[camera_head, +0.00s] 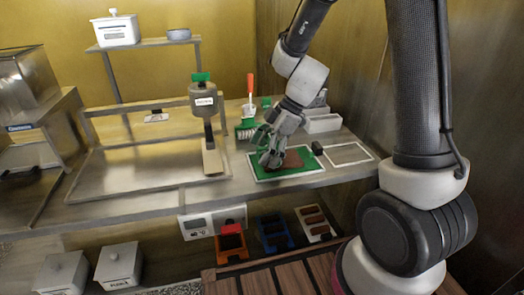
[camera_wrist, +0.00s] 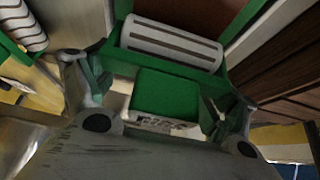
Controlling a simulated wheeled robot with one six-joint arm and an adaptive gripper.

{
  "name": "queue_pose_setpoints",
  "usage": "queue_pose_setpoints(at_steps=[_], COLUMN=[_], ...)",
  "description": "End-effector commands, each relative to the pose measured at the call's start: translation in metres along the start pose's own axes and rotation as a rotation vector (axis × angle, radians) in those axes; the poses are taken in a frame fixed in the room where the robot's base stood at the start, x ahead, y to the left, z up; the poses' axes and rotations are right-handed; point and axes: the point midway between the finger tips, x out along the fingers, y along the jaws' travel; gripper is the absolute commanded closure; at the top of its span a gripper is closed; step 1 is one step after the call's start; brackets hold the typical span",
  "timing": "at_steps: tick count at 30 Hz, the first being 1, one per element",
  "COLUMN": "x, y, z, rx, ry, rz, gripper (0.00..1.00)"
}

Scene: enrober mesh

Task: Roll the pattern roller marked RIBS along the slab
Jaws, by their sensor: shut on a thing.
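My gripper (camera_head: 268,158) is low over the green-bordered board (camera_head: 262,178) with the brown slab (camera_head: 293,160). In the wrist view its fingers (camera_wrist: 160,98) are shut on the green holder (camera_wrist: 166,92) of a roller. This white roller (camera_wrist: 172,45) has dark straight lines along its length, like ribs. A label on the holder is partly visible but not readable. The head view hides the roller behind my gripper, so I cannot tell whether it touches the slab.
Another roller (camera_wrist: 22,26) with slanted stripes shows in the wrist view; a green-framed roller (camera_head: 245,129) stands behind the board. A dark and green object (camera_head: 317,148) sits at the board's far right. A pale framed panel (camera_head: 348,154) lies right. A metal tray (camera_head: 130,200) is left.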

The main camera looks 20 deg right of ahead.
Motion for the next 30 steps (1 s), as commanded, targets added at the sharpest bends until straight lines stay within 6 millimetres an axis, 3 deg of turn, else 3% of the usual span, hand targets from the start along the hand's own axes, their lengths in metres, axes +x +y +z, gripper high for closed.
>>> queue_pose_setpoints(at_steps=[30], x=[-0.007], y=[0.000], z=[0.012], rx=[0.000], ry=[0.000], rz=[0.000], gripper=[0.35])
